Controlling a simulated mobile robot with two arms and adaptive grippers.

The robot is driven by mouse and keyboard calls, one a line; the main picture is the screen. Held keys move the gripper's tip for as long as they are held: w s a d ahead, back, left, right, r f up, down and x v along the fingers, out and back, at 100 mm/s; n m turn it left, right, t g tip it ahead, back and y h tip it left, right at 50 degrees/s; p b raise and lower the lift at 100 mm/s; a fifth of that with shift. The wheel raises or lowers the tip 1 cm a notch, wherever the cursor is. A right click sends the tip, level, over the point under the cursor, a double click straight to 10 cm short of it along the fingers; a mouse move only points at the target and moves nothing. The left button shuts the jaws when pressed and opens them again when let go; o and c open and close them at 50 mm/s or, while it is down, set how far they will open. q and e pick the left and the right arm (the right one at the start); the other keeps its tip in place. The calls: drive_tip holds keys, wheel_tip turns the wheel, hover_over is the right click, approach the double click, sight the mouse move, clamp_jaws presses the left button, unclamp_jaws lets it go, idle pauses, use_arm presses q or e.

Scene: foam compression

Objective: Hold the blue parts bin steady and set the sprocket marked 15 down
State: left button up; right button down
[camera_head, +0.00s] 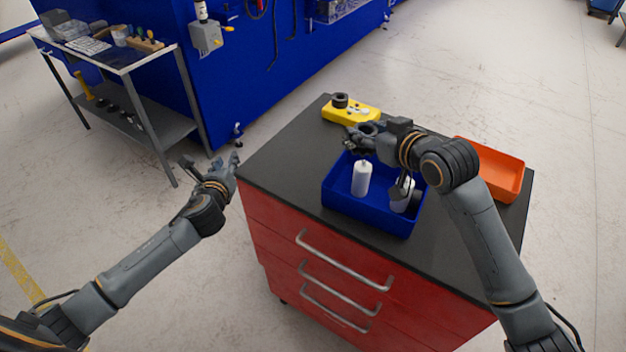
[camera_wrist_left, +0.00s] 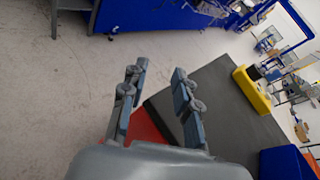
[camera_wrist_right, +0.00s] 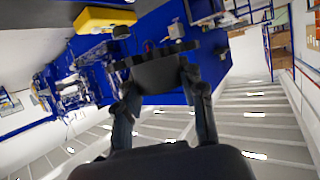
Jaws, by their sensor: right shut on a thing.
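The blue parts bin (camera_head: 372,220) stands on the dark cart top, with a white bottle (camera_head: 361,178) and a white-and-dark item in it. My right gripper (camera_head: 360,138) is over the bin's far side, shut on a dark toothed sprocket (camera_wrist_right: 165,70); it also shows in the head view (camera_head: 368,128). No marking can be read on it. My left gripper (camera_head: 236,163) is off the cart's left edge, apart from the bin. Its fingers are spread and empty in the left wrist view (camera_wrist_left: 158,88), where the bin's corner (camera_wrist_left: 285,163) shows at lower right.
A yellow block (camera_head: 352,113) with a dark ring (camera_head: 340,100) on it lies at the cart's far edge. An orange bin (camera_head: 490,172) stands at the right. The cart top (camera_head: 285,170) is bare left of the blue bin. A workbench (camera_head: 130,58) stands at the far left.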

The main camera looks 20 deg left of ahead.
use_arm(q)
drive_tip(key=d+r, duration=0.1)
drive_tip(key=d+r+m+h, duration=0.1)
drive_tip(key=d, duration=0.1)
drive_tip(key=d+r+m, duration=0.1)
drive_tip(key=d, duration=0.1)
drive_tip(key=shift+w+d+r+t, duration=0.15)
drive_tip(key=shift+w+r+t, duration=0.1)
drive_tip(key=shift+r+t, duration=0.15)
drive_tip(key=s+d+r+m+h, duration=0.2)
drive_tip(key=d+r+m+h, duration=0.15)
drive_tip(key=d, duration=0.55)
use_arm(e)
drive_tip(key=shift+r, duration=0.1)
use_arm(q)
drive_tip(key=m+g+h, duration=0.2)
drive_tip(key=m+h, duration=0.1)
drive_tip(key=m, duration=0.1)
approach(335, 165)
drive_tip(key=x, duration=1)
drive_tip(key=shift+w+f, duration=0.15)
drive_tip(key=shift+w, duration=0.2)
clamp_jaws()
